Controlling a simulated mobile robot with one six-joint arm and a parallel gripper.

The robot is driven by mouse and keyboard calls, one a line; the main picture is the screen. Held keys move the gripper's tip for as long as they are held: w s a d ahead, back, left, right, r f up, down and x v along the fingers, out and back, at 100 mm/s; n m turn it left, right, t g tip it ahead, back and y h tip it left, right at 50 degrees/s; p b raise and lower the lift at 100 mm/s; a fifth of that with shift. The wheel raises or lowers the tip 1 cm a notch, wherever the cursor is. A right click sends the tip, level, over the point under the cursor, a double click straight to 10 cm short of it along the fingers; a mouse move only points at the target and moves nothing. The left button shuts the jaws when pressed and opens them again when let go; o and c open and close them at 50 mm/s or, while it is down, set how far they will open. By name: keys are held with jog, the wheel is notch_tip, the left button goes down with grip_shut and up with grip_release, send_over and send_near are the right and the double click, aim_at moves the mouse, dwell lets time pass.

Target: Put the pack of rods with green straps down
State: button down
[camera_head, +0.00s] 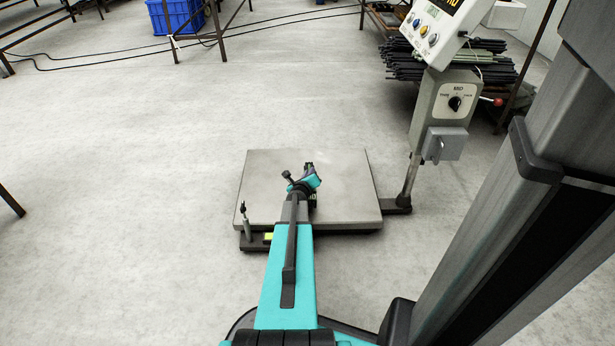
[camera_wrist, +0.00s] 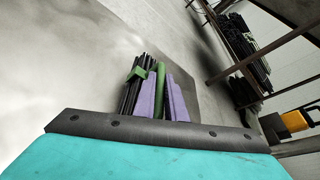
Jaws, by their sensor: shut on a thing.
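The pack of dark rods with a green strap (camera_wrist: 134,86) shows in the wrist view, tilted, at the left finger of my gripper. My gripper (camera_wrist: 164,98) has two purple fingers with a green band between them, and it is shut on the pack. In the head view my gripper (camera_head: 309,174) is over the scale's grey platform (camera_head: 350,205). There the arm mostly hides the pack. I cannot tell whether the pack touches the platform.
The scale's post with its control box (camera_head: 444,105) stands at the platform's right. A rack with several dark rod bundles (camera_head: 405,68) is behind it. A blue crate (camera_head: 176,16) is at the back left. The floor left of the platform is clear.

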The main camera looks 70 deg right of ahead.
aim_at(312, 200)
jog(key=shift+w+a, duration=0.2)
jog(key=shift+w, duration=0.2)
jog(key=shift+f+b, duration=1.15)
jog(key=shift+f, duration=0.65)
jog(key=c, duration=1.8)
grip_release()
jog(key=shift+f, duration=0.1)
jog(key=shift+p+v, duration=1.15)
jog(key=shift+v, duration=4.85)
